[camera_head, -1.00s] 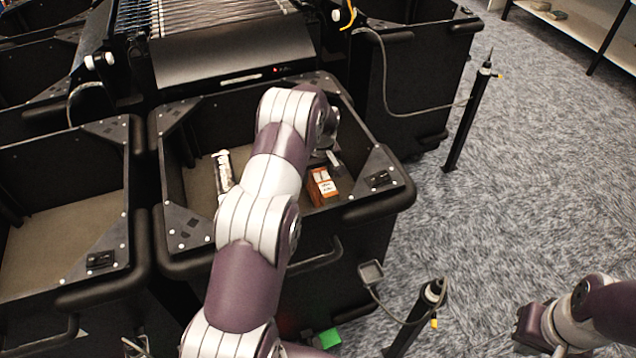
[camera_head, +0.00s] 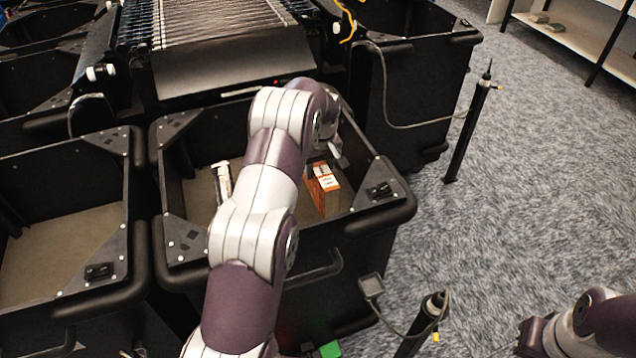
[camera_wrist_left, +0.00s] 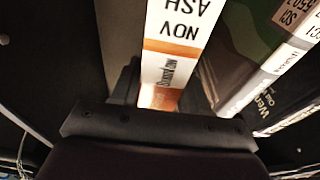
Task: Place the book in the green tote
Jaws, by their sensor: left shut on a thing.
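An orange book with white labels (camera_head: 322,192) is in the front middle black bin (camera_head: 384,212), near its right side. My left arm reaches over this bin, and my left gripper (camera_head: 332,158) is at the book's upper end, partly hidden by the wrist. In the left wrist view the book's orange and white spine (camera_wrist_left: 172,62) is between the fingers, and the gripper is shut on it. I cannot tell whether the book touches the bin floor. A small green patch (camera_head: 330,349) shows at the bottom edge; I cannot tell whether it is the green tote.
A white-spined item (camera_head: 222,182) leans in the same bin. Other dark books (camera_wrist_left: 268,70) lie close beside the held one in the wrist view. Another black bin (camera_head: 62,215) stands left. Thin posts (camera_head: 468,130) stand right, with open carpet (camera_head: 540,180) beyond.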

